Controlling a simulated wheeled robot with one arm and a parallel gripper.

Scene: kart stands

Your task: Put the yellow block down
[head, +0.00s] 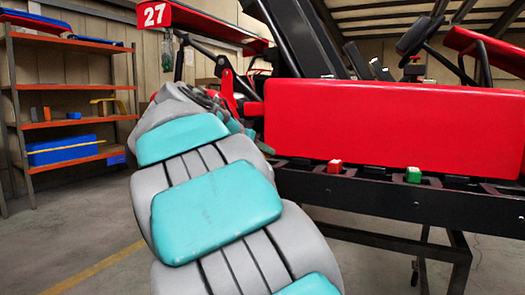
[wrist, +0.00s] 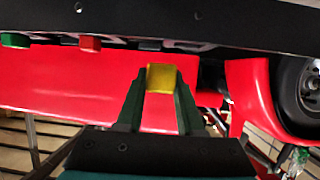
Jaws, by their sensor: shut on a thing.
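The yellow block (wrist: 160,78) is between the fingertips of my gripper (wrist: 160,90) in the wrist view, and the gripper is shut on it. Behind the block in that view is the red panel of a kart. In the head view my own arm reaches up toward the kart, and the gripper and block are hidden behind it. Whether the block touches any surface cannot be told.
A red block (head: 334,166) and a green block (head: 413,174) sit on the black kart stand (head: 390,197) below the red kart panel (head: 390,122). Both blocks also show in the wrist view. An orange shelf rack (head: 70,123) stands at the left.

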